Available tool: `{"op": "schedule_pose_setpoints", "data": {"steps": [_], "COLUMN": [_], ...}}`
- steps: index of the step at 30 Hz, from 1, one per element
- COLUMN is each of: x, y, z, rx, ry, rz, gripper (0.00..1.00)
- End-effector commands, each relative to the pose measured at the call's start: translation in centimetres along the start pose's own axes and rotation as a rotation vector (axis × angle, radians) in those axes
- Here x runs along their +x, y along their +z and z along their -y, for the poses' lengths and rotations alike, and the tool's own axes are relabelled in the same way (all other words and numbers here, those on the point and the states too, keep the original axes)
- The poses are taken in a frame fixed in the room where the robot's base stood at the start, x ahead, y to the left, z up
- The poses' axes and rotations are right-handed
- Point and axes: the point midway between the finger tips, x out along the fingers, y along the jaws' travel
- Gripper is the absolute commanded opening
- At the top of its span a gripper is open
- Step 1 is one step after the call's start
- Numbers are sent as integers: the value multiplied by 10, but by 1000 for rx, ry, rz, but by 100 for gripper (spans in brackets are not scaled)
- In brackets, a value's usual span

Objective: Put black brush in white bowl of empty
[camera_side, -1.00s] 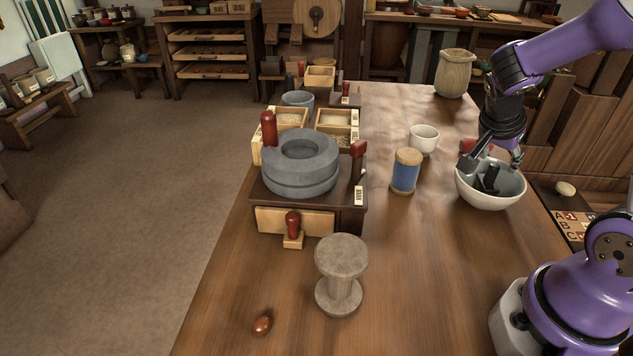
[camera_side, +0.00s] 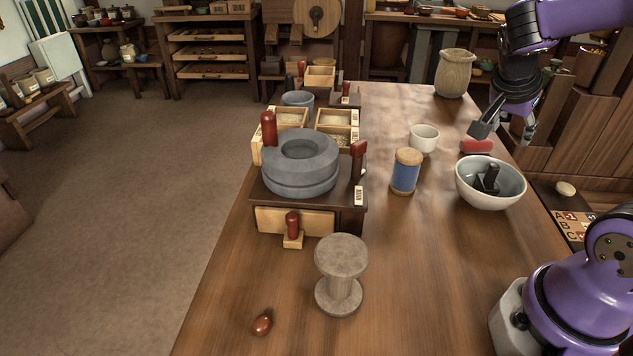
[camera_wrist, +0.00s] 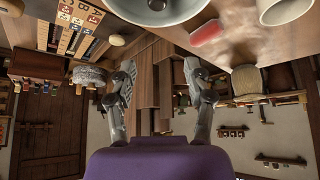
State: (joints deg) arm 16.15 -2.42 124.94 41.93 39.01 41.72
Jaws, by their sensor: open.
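The white bowl (camera_side: 472,192) stands upright on the right side of the wooden table. The black brush (camera_side: 490,178) sits inside it, its dark body rising from the bowl's floor. In the wrist view the white bowl (camera_wrist: 181,14) is cut off at the top edge, with part of the black brush (camera_wrist: 157,4) in it. My gripper (camera_side: 504,134) is open and empty, above and behind the bowl, clear of it. Its two fingers are spread apart in the wrist view (camera_wrist: 159,82).
A red block (camera_side: 477,147) lies just behind the bowl, below my gripper. A small white cup (camera_side: 424,139) and a blue spool (camera_side: 405,173) stand to the left. A stone quern (camera_side: 299,165) is further left.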

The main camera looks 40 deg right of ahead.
Motion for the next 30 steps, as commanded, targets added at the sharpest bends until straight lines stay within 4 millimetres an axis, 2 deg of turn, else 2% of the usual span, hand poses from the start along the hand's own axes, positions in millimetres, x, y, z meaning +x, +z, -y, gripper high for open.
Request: {"op": "schedule_pose_setpoints", "data": {"steps": [3, 9, 13, 16, 19, 24, 27, 30], "x": [-8, -9, -16, -39, -71, -117, -131, -136], "y": [-5, -5, 2, 27, 65, 124, 144, 152], "z": [0, 0, 4, 14, 19, 7, -2, -7], "rx": [1, 0, -68, -278, -598, -1098, -1277, -1354], "ry": [-2, 0, -46, -179, -370, -656, -755, -796], "rz": [1, 1, 21, 72, 114, 102, 77, 63], "gripper": [59, 59, 59, 59, 59, 59, 59, 59]}}
